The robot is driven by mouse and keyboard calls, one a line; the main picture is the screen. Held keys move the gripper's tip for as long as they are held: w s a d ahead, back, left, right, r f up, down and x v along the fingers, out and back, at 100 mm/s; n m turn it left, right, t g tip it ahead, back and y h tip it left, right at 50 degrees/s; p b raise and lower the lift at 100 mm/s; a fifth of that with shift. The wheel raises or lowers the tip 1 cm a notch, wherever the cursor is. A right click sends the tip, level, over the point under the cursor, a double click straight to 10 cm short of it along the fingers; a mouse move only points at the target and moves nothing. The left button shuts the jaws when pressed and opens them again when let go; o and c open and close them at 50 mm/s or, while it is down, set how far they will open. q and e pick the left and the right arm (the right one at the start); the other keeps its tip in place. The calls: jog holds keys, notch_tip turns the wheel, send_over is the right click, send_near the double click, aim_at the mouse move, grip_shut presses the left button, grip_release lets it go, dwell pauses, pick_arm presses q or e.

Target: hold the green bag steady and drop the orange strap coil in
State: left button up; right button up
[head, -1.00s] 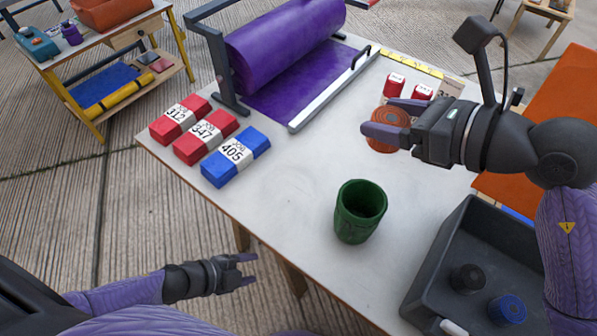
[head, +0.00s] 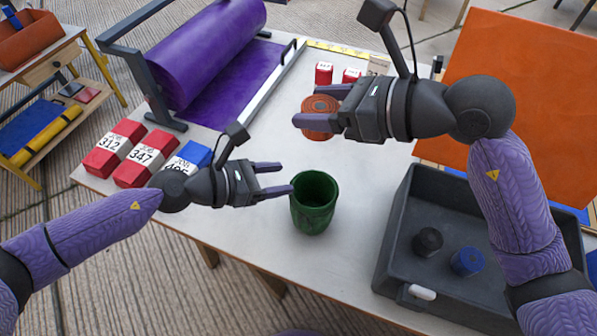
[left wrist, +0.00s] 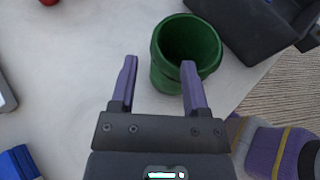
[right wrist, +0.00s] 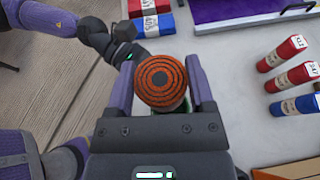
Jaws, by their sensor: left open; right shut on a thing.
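The green bag (head: 314,207) stands upright and open-topped on the white table, and its inside looks empty. My left gripper (head: 280,180) is open just left of the bag's rim. In the left wrist view the bag (left wrist: 187,45) lies just beyond the open fingertips, nearer the right finger. My right gripper (head: 325,107) is shut on the orange strap coil (head: 320,103) and holds it above the table, behind the bag. In the right wrist view the coil (right wrist: 162,82) shows its dark and orange rings between the fingers and hides part of the bag.
A grey bin (head: 391,260) with a black coil (head: 427,241) and a blue coil (head: 467,262) stands at the right. Red and blue labelled blocks (head: 146,157) sit at the left. A purple roll (head: 205,50) and several red blocks are at the back.

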aim_at(312, 175)
pick_arm(q)
jog(key=x, duration=0.6)
jog(key=shift+w+d, duration=0.1)
grip_shut()
jog(key=shift+f, duration=0.1)
dwell(1.0)
